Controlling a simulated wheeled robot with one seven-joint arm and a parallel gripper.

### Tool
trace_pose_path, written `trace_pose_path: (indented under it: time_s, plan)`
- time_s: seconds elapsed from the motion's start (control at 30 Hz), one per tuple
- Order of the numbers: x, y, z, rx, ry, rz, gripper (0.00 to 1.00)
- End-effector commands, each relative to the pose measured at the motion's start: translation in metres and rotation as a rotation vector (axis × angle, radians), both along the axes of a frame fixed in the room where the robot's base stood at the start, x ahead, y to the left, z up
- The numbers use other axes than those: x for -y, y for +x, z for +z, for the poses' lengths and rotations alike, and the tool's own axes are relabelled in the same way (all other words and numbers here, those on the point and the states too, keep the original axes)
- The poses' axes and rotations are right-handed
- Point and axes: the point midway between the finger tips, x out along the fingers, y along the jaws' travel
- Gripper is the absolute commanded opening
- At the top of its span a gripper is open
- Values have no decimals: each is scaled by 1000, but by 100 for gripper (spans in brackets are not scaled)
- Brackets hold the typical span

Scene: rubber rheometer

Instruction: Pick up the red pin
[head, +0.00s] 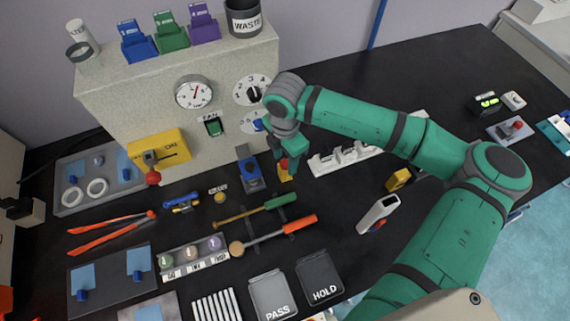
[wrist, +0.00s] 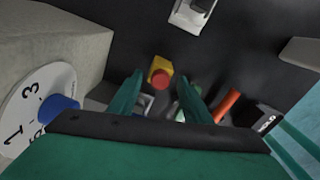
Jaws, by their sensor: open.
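A red round-topped piece, which looks like the red pin (wrist: 160,81), stands on a small yellow block (wrist: 160,63) in the wrist view. In the head view the yellow block (head: 285,176) and a bit of red show just below my gripper (head: 289,160), at the foot of the grey machine. My gripper is open and points down. In the wrist view its two green fingers (wrist: 161,84) lie either side of the red top in the picture, which appears beyond the fingertips. I cannot tell the exact gap. Part of the pin is hidden by the fingers in the head view.
The grey machine (head: 130,100) with dials stands close behind and left of my gripper. A blue-topped block (head: 249,172) sits just left of the yellow block. A white rack (head: 345,158) lies to the right; green- and orange-handled tools (head: 300,224) lie in front.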

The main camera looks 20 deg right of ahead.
Motion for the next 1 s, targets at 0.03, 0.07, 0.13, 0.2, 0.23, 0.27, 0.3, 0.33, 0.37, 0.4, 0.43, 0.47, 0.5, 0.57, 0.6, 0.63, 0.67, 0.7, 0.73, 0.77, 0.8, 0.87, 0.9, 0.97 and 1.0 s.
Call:
trace_pose_path:
  time_s: [0.03,0.07,0.13,0.2,0.23,0.27,0.3,0.33,0.37,0.4,0.43,0.47,0.5,0.57,0.6,0.63,0.67,0.7,0.73,0.77,0.8,0.87,0.9,0.97,1.0]
  plan:
    - [0,0,0,0,0,0,45]
    - [0,0,0,0,0,0,45]
    - [0,0,0,0,0,0,40]
    - [0,0,0,0,0,0,23]
    - [0,0,0,0,0,0,16]
    - [0,0,0,0,0,0,9]
    - [0,0,0,0,0,0,0]
    - [0,0,0,0,0,0,0]
    - [0,0,0,0,0,0,0]
    - [0,0,0,0,0,0,0]
    - [0,0,0,0,0,0,0]
    - [0,0,0,0,0,0,0]
    - [0,0,0,0,0,0,0]
    - [0,0,1,0,0,0,0]
    - [0,0,2,0,-1,0,0]
    - [0,0,4,0,-1,1,0]
    - [0,0,6,0,-1,1,0]
    - [0,0,10,0,-1,1,0]
    - [0,0,14,0,-1,1,0]
    - [1,0,19,1,-2,2,0]
    - [1,0,26,1,-3,2,0]
    - [1,1,38,1,-4,2,0]
    - [1,1,46,1,-3,2,0]
    - [1,1,57,1,-3,2,0]
    - [1,1,64,1,-3,1,0]
